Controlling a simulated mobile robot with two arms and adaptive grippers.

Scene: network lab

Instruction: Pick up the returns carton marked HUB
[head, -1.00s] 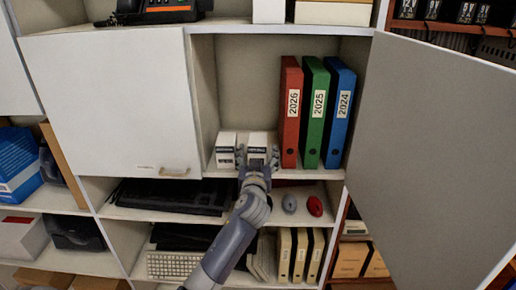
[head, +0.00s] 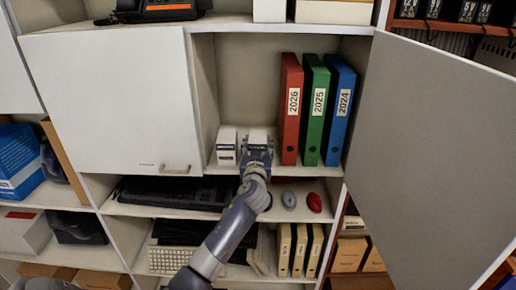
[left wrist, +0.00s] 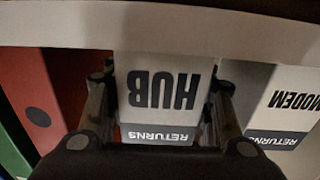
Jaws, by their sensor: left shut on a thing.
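The returns carton marked HUB (left wrist: 163,95) is white with a grey RETURNS band and shows upside down in the left wrist view. In the head view the top of the HUB carton (head: 259,134) shows on the open cupboard shelf, its front mostly hidden by my gripper. My left gripper (head: 257,152) is shut on the HUB carton, with one finger on each side in the left wrist view (left wrist: 160,110). A similar carton marked MODEM (left wrist: 288,110) stands beside it; it is the white box to the left in the head view (head: 226,146). My right gripper is not in view.
Red (head: 291,110), green (head: 314,110) and blue (head: 338,112) binders stand close to the right of the HUB carton. An open grey door (head: 430,150) swings out at right. A closed white door (head: 110,100) is at left. Computer mice (head: 289,200) lie on the shelf below.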

